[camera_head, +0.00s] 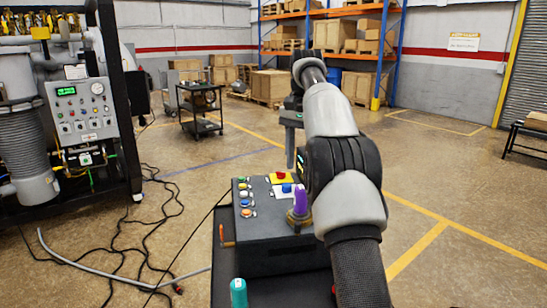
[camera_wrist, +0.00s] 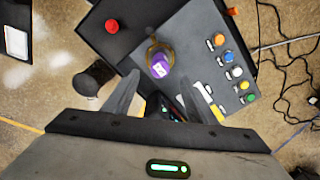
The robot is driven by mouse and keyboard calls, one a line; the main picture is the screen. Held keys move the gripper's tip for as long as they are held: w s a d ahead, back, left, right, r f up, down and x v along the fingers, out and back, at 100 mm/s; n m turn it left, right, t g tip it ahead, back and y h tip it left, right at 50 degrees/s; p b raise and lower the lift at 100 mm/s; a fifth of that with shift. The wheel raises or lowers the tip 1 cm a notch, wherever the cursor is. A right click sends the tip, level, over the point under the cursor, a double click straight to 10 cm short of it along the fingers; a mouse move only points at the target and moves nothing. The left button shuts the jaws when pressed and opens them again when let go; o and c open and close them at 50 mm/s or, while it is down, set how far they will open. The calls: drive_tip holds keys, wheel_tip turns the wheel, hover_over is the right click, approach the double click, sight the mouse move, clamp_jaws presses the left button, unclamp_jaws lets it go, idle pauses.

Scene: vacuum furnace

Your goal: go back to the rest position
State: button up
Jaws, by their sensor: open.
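My gripper (camera_wrist: 162,76) is open, with its two grey fingers apart and nothing visibly held between them. In the head view my gripper (camera_head: 290,150) points down above the dark control box (camera_head: 272,258), partly hidden behind my arm. A purple handle (camera_head: 300,200) on a brass-coloured base stands on the box top. In the wrist view the purple handle (camera_wrist: 160,65) appears between and just beyond the fingertips. I cannot tell the exact height gap. No marker of the rest position shows.
The box carries several coloured buttons (camera_wrist: 228,56). A teal cylinder (camera_head: 238,292) stands in front of it. The furnace panel (camera_head: 84,105) is at left, with cables (camera_head: 130,240) on the floor. A black cart (camera_head: 200,105) and shelving (camera_head: 325,13) stand behind. The right floor is open.

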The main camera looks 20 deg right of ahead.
drive_tip(key=s+a+r+n+t, duration=0.1)
drive_tip(key=s+a+r+n, duration=0.25)
drive_tip(key=s, duration=0.35)
drive_tip(key=s+a+r+n+t, duration=0.2)
drive_tip(key=s+a+r, duration=0.2)
drive_tip(key=s, duration=0.4)
drive_tip(key=s+a+f+n+t, duration=0.1)
drive_tip(key=s+a+f+n, duration=0.1)
drive_tip(key=s+f, duration=0.4)
drive_tip(key=s+a+f+n+t, duration=0.1)
drive_tip(key=s+a+f+n, duration=0.2)
drive_tip(key=s, duration=1.1)
wheel_tip(320, 180, down, 3)
drive_tip(key=shift+s+f+t, duration=0.2)
drive_tip(key=shift+s+t, duration=0.1)
drive_tip(key=shift+s, duration=0.05)
